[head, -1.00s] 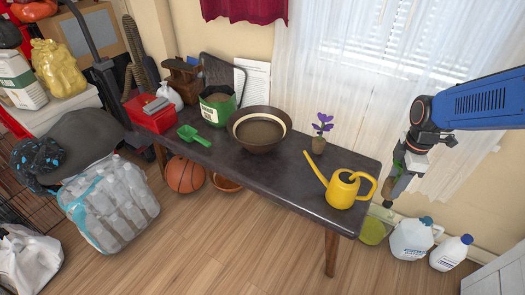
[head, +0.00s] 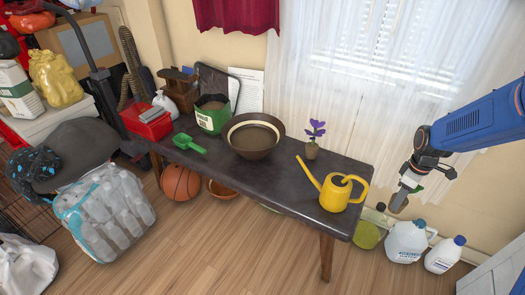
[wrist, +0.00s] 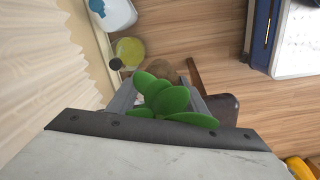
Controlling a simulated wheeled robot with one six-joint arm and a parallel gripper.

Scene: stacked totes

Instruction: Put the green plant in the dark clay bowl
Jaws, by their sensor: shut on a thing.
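The dark clay bowl (head: 252,153) stands on the dark bench, left of the purple-flowered plant; it is brown with a pale band inside its rim. My gripper (head: 405,190) is at the right, beyond the bench's right end and well apart from the bowl. It is shut on the green plant, whose rounded leaves (wrist: 165,102) show between the fingers in the wrist view. In the head view the plant is mostly hidden, with a little green (head: 418,188) beside the fingers. A brownish base shows beyond the leaves. The bowl is not seen in the wrist view.
A yellow watering can (head: 335,195) and a small purple-flowered plant (head: 314,140) stand on the bench (head: 270,185) between my gripper and the bowl. A green soil bag (head: 213,117) and green scoop (head: 187,143) are left of the bowl. White jugs (head: 407,242) stand on the floor below.

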